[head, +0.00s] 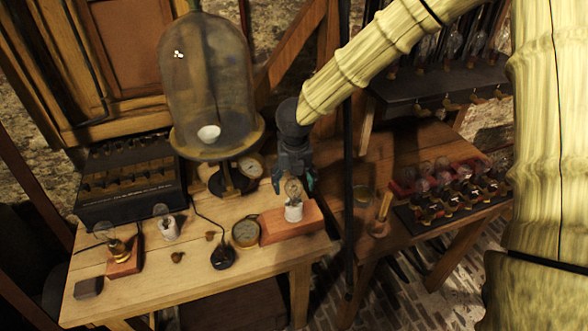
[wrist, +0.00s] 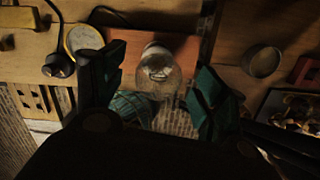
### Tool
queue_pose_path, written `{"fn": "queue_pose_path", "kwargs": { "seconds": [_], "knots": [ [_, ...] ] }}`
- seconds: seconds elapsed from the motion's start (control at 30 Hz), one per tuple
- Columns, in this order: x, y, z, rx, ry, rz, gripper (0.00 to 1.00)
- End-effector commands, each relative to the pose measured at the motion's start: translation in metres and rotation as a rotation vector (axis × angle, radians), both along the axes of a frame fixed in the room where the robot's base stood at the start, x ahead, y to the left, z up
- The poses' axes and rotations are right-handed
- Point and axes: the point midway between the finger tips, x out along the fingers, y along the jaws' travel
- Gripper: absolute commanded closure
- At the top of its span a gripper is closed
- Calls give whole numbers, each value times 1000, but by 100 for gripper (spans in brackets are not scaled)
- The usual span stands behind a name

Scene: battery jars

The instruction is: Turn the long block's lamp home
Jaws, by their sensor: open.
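The long block (head: 281,228) is a reddish wooden block near the right end of the pale table. A clear glass lamp (head: 293,188) stands upright on it in a white socket (head: 293,212). My gripper (head: 292,183) is open, and its fingers are on either side of the lamp's bulb. In the wrist view the lamp (wrist: 157,75) lies between the two spread fingers of my gripper (wrist: 157,85), with a gap on each side. The long block (wrist: 128,52) shows behind it. How far the lamp is screwed in cannot be told.
A large glass bell jar (head: 207,85) stands behind left. A round brass gauge (head: 245,233) and a dark knob (head: 223,257) sit left of the long block. A shorter block (head: 125,262) with a bulb is further left. A dark post (head: 349,150) rises close on the right.

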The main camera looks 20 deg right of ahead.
Motion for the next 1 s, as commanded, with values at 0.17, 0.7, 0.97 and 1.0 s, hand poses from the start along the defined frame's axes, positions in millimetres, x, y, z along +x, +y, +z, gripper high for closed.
{"fn": "queue_pose_path", "kwargs": {
  "seconds": [0.17,0.7,0.97,1.0],
  "knots": [
    [2,0,-19,-2,1,4,28],
    [4,0,-29,0,0,2,39],
    [4,0,-29,0,0,2,84],
    [4,0,-29,0,0,2,84]
  ]
}}
